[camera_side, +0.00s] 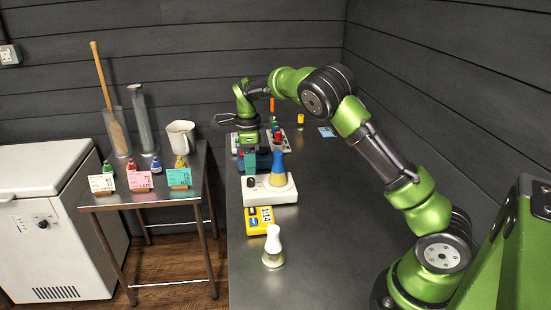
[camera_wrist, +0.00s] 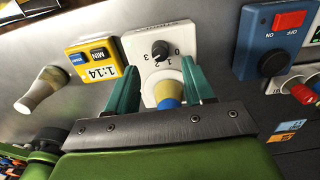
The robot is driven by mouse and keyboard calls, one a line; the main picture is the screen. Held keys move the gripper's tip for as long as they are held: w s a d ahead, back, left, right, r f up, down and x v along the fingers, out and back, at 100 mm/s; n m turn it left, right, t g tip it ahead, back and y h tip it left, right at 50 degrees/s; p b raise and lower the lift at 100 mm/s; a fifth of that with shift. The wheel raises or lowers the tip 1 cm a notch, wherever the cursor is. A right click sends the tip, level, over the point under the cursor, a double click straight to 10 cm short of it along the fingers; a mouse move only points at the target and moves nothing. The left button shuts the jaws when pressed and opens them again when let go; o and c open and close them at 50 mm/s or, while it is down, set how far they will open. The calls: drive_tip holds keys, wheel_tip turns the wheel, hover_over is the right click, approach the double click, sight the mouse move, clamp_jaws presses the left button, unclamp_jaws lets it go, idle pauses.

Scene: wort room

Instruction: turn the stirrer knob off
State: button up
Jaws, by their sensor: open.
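The white stirrer (camera_side: 285,195) stands on the dark bench, and it also fills the upper middle of the wrist view (camera_wrist: 190,38). Its black knob (camera_wrist: 160,50) shows there beside a printed scale; the pointer is too small to read surely. A blue and yellow vessel (camera_side: 278,168) stands on the stirrer; its blue and yellow part (camera_wrist: 168,102) shows between my fingers in the wrist view. My gripper (camera_side: 249,168) is open, above the stirrer's knob end. In the wrist view its teal fingertips (camera_wrist: 158,66) lie either side of the view to the knob, apart from it.
A yellow timer (camera_side: 259,220) reading 1:14 sits beside the stirrer. A pale-topped flask (camera_side: 272,248) stands nearer the camera. A blue device (camera_wrist: 262,35) with a red switch and black knob stands on the stirrer's other side. The bench right of the stirrer is clear.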

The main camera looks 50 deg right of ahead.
sight(251, 179)
drive_tip(key=shift+f, duration=2.8)
clamp_jaws()
